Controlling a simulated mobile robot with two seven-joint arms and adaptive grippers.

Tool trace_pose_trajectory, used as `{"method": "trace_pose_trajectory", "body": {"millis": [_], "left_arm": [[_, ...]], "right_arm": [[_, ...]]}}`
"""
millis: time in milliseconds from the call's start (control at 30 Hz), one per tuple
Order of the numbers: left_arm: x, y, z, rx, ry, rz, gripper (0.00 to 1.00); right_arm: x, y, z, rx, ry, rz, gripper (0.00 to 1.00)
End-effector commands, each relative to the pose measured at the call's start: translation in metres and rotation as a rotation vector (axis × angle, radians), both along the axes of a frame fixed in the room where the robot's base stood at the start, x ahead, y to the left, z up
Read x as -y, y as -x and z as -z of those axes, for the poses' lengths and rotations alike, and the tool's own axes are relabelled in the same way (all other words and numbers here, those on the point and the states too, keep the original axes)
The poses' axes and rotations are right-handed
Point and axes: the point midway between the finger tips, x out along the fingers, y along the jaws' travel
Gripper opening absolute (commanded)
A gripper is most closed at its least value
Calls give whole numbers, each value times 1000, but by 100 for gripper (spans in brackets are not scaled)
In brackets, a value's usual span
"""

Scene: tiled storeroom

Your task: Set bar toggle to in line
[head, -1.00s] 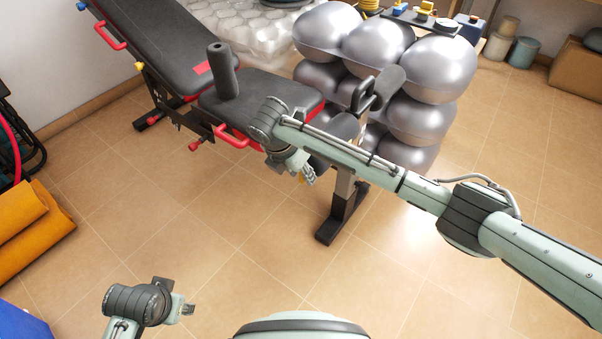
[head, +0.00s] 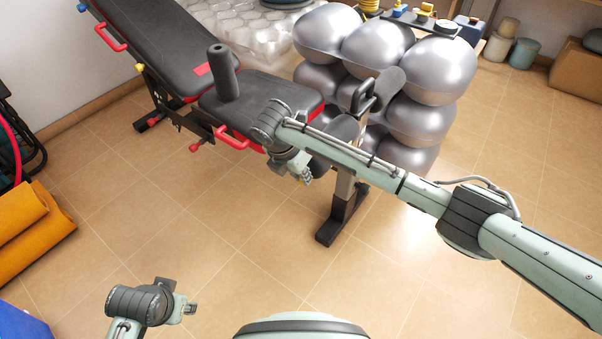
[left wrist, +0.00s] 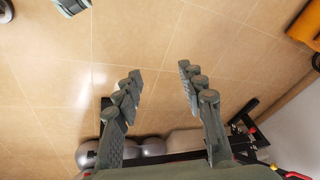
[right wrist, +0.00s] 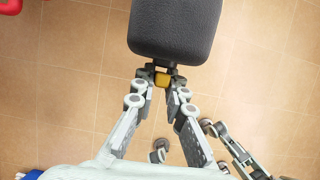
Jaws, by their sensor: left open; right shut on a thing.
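A small yellow piece (right wrist: 163,80), which looks like the bar toggle, sits just under the dark padded end (right wrist: 175,28) of the weight bench (head: 255,98). My right gripper (right wrist: 162,84) is shut on it, one finger on each side. In the head view my right gripper (head: 305,172) is at the front end of the bench and mostly hides the yellow piece. I cannot tell the toggle's setting. My left gripper (head: 190,308) is open and empty, low at the left over the floor; its spread fingers show in the left wrist view (left wrist: 160,82).
Silver exercise balls (head: 380,45) are stacked behind the bench's front end. The bench's black foot (head: 340,222) stands on the tiles below my right arm. An orange roll (head: 30,235) lies at the left. The tiled floor in front is clear.

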Motion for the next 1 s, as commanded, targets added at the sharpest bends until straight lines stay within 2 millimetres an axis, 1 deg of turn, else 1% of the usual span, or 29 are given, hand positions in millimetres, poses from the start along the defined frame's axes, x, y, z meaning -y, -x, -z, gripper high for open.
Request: {"method": "trace_pose_trajectory", "body": {"millis": [33,167,300,367,433,500,533,600,667,1000], "left_arm": [[1,3,11,-19,4,1,40],[1,2,32,-29,15,2,40],[1,7,62,-43,32,1,40],[1,10,74,-48,38,0,40],[-2,20,94,-67,26,11,40],[-5,27,107,-77,18,21,40],[-5,28,110,-77,15,25,40],[-6,29,113,-78,15,27,40],[-5,27,112,-74,16,25,40],[1,8,78,-40,37,-1,40]], "right_arm": [[1,0,-3,-14,-7,2,0],[1,0,-6,-60,-40,4,0],[1,0,-7,-132,-93,6,0],[1,0,-7,-166,-118,7,0],[0,0,-6,-210,-150,7,0],[0,0,-5,-253,-182,5,0],[0,0,-4,-271,-195,6,0],[0,0,-3,-311,-226,6,0],[0,0,-3,-343,-249,5,0],[0,0,-3,-463,-336,3,0]]}}
